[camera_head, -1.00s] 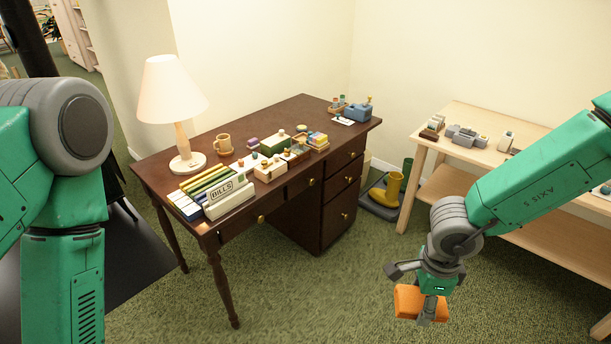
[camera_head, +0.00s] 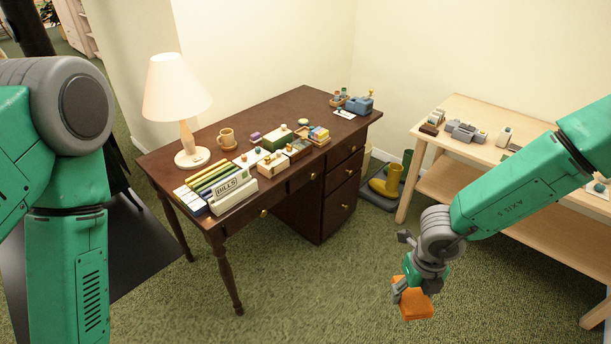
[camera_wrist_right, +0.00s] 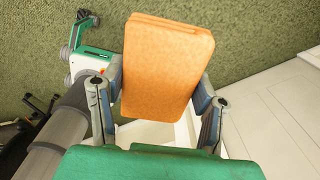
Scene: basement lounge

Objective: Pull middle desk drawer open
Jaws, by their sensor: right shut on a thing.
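The dark brown desk (camera_head: 257,125) stands left of centre in the head view. A stack of drawers is on its right side. The middle drawer (camera_head: 341,185) of that stack appears closed, with a small brass knob. My right gripper (camera_head: 408,291) is right of the desk and in front of it, apart from the drawers. It is shut on an orange block (camera_head: 418,306). In the right wrist view the orange block (camera_wrist_right: 165,68) sits between the two fingers. My left arm shows at the left edge, but its gripper is out of view.
A pale wooden table (camera_head: 470,150) is at the right. Yellow boots (camera_head: 388,181) stand on a dark tray between them. Green carpet in front of the drawers is clear.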

